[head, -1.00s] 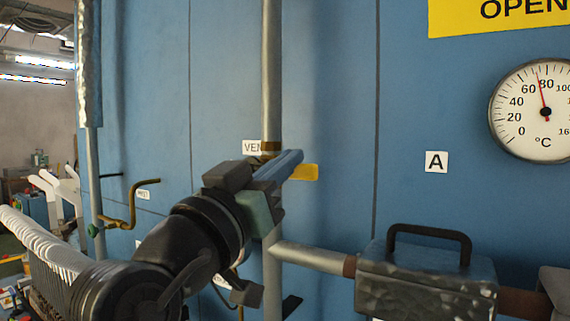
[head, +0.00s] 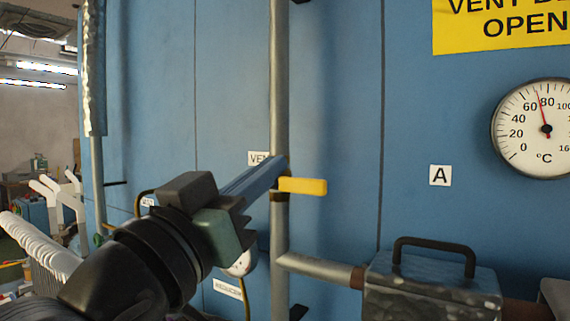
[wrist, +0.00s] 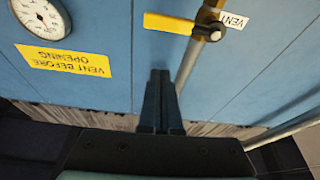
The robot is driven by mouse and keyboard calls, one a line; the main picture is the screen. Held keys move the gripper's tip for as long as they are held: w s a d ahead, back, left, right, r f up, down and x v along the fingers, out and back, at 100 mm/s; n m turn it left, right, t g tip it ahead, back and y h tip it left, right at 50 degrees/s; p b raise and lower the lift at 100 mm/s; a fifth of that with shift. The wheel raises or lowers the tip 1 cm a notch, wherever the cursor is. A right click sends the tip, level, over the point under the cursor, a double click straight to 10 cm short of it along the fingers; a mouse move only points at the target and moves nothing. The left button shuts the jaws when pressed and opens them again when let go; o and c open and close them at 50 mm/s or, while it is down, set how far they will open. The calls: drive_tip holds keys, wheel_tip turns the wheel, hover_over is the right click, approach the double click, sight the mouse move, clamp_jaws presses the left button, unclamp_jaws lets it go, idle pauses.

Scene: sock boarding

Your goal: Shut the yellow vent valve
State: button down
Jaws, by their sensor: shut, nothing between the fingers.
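The yellow vent valve handle (head: 303,186) sticks out level to the right from a vertical grey pipe (head: 278,90), across the pipe's line. In the wrist view the handle (wrist: 168,23) lies at the top, joined to a brass valve body (wrist: 208,30). My gripper (head: 281,164) is shut and empty, its blue fingers pointing up and right. Its tips overlap the pipe just above the handle's left end in the head view. In the wrist view the fingertips (wrist: 160,74) show apart from the handle. The gripper hides part of the VENT label (head: 258,158).
A grey box with a black handle (head: 433,245) sits on a side pipe at lower right. A round temperature gauge (head: 545,129) and a yellow sign (head: 505,25) are on the blue wall. White tubular parts (head: 40,240) stand at left.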

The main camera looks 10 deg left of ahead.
drive_tip(key=shift+v, duration=1.45)
drive_tip(key=shift+a, duration=0.1)
